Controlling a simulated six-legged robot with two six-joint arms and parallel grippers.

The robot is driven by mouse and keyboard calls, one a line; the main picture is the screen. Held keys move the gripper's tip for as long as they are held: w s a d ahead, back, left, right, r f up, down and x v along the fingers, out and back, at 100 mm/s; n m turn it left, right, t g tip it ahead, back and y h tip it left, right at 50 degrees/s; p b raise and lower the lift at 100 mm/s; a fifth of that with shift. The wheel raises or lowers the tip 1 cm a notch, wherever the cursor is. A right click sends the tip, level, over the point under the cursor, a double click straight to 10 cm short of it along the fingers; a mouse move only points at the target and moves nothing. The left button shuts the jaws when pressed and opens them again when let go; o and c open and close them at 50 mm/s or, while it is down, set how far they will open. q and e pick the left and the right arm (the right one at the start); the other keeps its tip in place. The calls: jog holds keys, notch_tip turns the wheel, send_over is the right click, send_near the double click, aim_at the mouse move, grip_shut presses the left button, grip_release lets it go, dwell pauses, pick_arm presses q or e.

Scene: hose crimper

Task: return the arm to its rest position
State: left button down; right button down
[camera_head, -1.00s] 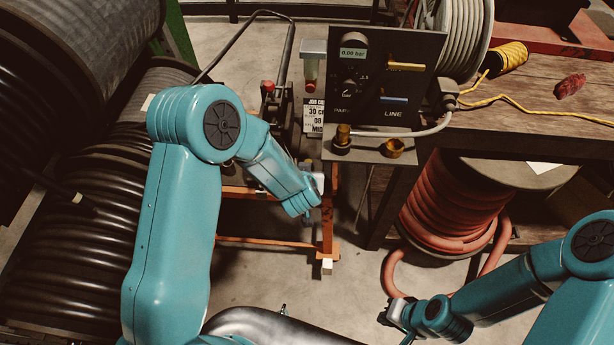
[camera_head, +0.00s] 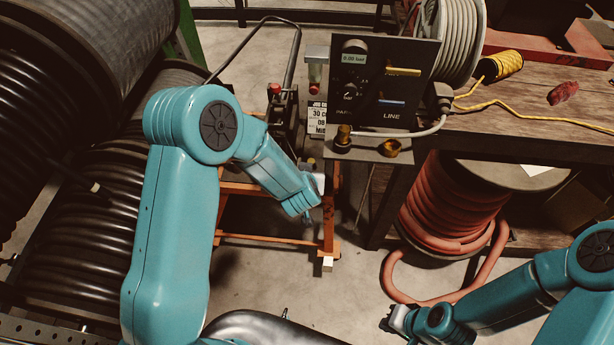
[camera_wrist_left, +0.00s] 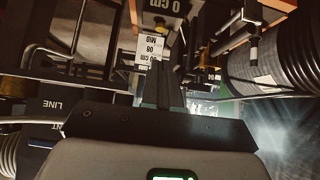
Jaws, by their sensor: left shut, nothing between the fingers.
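My left arm (camera_head: 180,215) comes in from the left, bent at its elbow, with the forearm angled down to the right. My left gripper (camera_head: 319,184) is at its end, below and left of the black gauge panel, largely hidden by the wrist. In the left wrist view, the gripper's fingers (camera_wrist_left: 163,86) are together with nothing between them, pointing towards a white printed tag (camera_wrist_left: 150,48). My right gripper (camera_head: 388,320) is low in the head view, left of its forearm and over the floor. Its fingers are too small and dark to read.
The gauge panel (camera_head: 385,85) stands at the edge of the wooden bench (camera_head: 535,105). An orange frame (camera_head: 327,235) is just below my left gripper. A red hose reel (camera_head: 450,215) stands under the bench. Large black hose reels (camera_head: 85,235) crowd the left. Bare floor (camera_head: 270,275) lies between.

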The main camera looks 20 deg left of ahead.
dwell(0.6)
pick_arm(q)
jog(key=s+f+m+g+h, duration=0.1)
jog(key=s+f+g+h, duration=0.15)
jog(key=s+f, duration=0.8)
jog(key=s+d+g+h, duration=0.2)
jog(key=s+d, duration=0.1)
jog(key=s, duration=0.4)
jog(key=s+d+f+g+h, duration=0.1)
jog(key=s+d+g+h, duration=0.1)
jog(key=s, duration=0.6)
jog(key=shift+s+d+g, duration=0.25)
jog(key=shift+d+g, duration=0.5)
jog(key=shift+g, duration=0.1)
jog(key=shift+s+d, duration=0.15)
jog(key=shift+s, duration=0.05)
